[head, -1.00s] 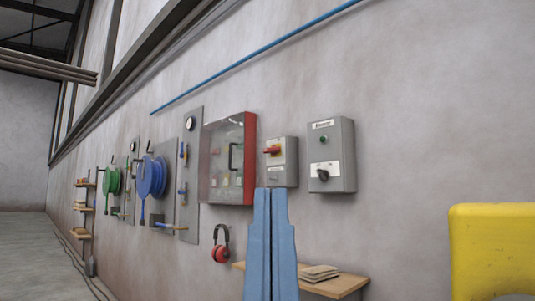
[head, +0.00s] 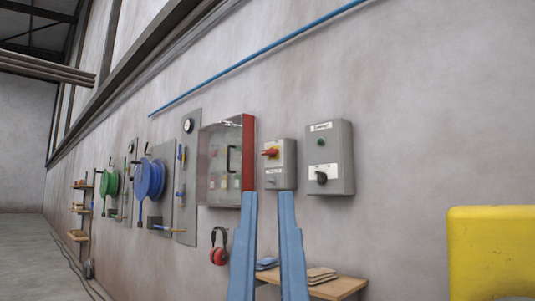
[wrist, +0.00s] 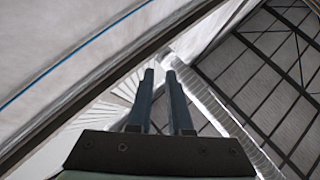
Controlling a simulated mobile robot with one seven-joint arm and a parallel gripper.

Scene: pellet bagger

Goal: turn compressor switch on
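A grey switch box (head: 330,150) is mounted on the wall right of centre in the head view. It has a small label at the top, a green round lamp or button and a black rotary knob (head: 321,178) on a white plate. The label is too small to read surely. My gripper (head: 268,194) is open and empty, its two blue fingers pointing up, with tips below and left of the knob in the picture. The gap to the wall is unclear. In the wrist view my gripper (wrist: 159,72) shows apart fingers against the roof; the switch box is not seen there.
Left of it are a grey box with a red-and-yellow switch (head: 279,164) and a clear-fronted red cabinet (head: 225,160). Below are red ear defenders (head: 219,256) and a wooden shelf (head: 340,286). A yellow object (head: 492,250) stands at the right. Hose reels hang farther left.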

